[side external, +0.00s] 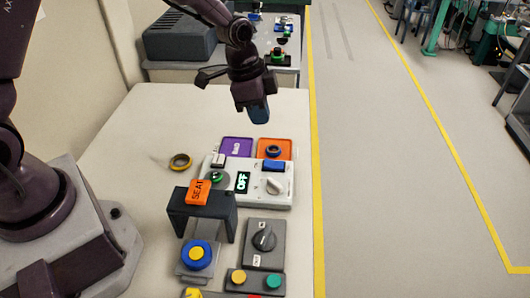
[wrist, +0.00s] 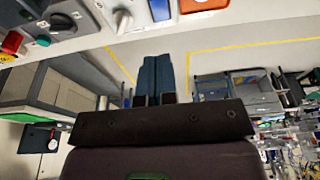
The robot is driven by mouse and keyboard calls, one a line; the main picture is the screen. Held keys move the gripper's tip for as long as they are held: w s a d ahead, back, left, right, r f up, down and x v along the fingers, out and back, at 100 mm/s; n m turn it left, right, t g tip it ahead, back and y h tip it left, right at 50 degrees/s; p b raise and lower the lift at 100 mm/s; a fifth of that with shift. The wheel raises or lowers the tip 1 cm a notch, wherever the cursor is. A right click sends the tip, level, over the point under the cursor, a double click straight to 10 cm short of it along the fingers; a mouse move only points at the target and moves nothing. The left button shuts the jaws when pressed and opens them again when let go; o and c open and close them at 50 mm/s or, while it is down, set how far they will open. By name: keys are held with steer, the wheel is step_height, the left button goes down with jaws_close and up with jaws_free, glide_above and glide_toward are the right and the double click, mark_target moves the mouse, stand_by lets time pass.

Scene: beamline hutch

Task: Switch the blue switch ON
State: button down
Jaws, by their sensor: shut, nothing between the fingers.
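The blue switch (side external: 273,166) sits on the upper right of a light grey control panel (side external: 287,198), beside a small display (side external: 243,182) that reads "OFF". The switch also shows at the top edge of the wrist view (wrist: 160,9), partly cut off. My gripper (side external: 259,120) is above and behind the panel in the side view, with its blue fingers pointing down. It is apart from the switch. In the wrist view my gripper (wrist: 156,60) has its two fingers together with nothing between them.
A white knob (side external: 273,186) and a green button (side external: 216,177) are on the same panel. Behind it lie a purple tray (side external: 228,153) and an orange tray (side external: 289,146). A dark bracket (side external: 181,208) with an orange "SEAT" tag (side external: 198,192) stands in front. The table left of the panel is mostly clear.

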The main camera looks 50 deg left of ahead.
mark_target(266, 162)
steer(key=x, duration=1)
steer(key=shift+s+a, duration=0.3)
steer(key=shift+s, duration=0.05)
steer(key=shift+a+f, duration=0.1)
steer(key=shift+f, duration=0.65)
steer(key=shift+s, duration=0.1)
steer(key=shift+s+a+f, duration=0.1)
steer(key=shift+a+f, duration=0.05)
steer(key=shift+f, duration=0.25)
steer(key=shift+r, duration=0.15)
steer(key=shift+r, duration=0.7)
